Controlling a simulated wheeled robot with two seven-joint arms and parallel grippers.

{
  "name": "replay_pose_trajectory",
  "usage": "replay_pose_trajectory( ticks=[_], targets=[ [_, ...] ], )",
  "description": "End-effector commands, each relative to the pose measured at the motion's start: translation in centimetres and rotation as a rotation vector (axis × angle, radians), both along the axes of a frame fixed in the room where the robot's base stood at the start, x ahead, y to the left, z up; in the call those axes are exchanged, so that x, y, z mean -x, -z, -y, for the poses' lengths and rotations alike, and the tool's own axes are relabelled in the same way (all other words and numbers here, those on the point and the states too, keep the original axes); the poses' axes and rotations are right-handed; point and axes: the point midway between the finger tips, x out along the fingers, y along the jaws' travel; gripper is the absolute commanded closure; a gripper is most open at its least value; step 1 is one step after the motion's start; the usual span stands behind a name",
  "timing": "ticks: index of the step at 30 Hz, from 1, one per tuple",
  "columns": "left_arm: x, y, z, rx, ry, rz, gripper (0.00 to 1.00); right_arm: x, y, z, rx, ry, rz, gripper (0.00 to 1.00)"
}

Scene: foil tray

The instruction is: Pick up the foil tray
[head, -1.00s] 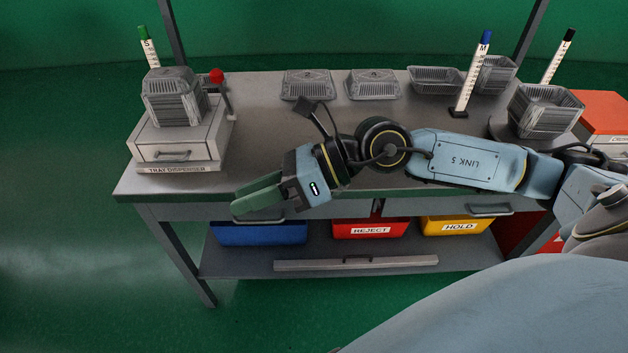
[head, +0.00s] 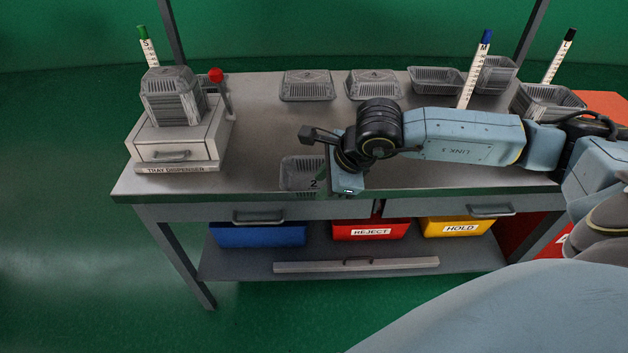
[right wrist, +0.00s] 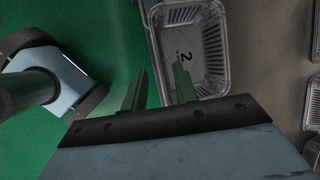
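A grey foil tray (head: 298,172) with a black "2" on its floor lies near the table's front edge, partly hidden behind my right arm. In the right wrist view the foil tray (right wrist: 211,50) is upright, open side up and empty. In the head view the right gripper (head: 325,182) is mostly hidden by the wrist. My left gripper is not in view.
A tray dispenser (head: 175,150) with stacked trays stands at the left. Other foil trays (head: 307,86) line the back, and a stack (head: 548,100) stands at the right. Blue, red (head: 371,230) and yellow bins sit below. The table's middle left is clear.

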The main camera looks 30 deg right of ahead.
Motion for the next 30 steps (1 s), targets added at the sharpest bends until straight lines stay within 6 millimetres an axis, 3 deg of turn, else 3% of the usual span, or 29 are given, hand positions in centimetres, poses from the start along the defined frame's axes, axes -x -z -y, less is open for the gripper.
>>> replay_pose_trajectory(
  ticks=[12, 30],
  targets=[
    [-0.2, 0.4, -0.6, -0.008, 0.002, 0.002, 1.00, -2.4, 4.3, -0.7, -0.002, 0.000, -0.001, 0.71],
    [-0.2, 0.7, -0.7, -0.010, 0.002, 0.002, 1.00, -2.5, 4.8, -0.8, -0.001, -0.001, 0.000, 0.71]
  ],
)
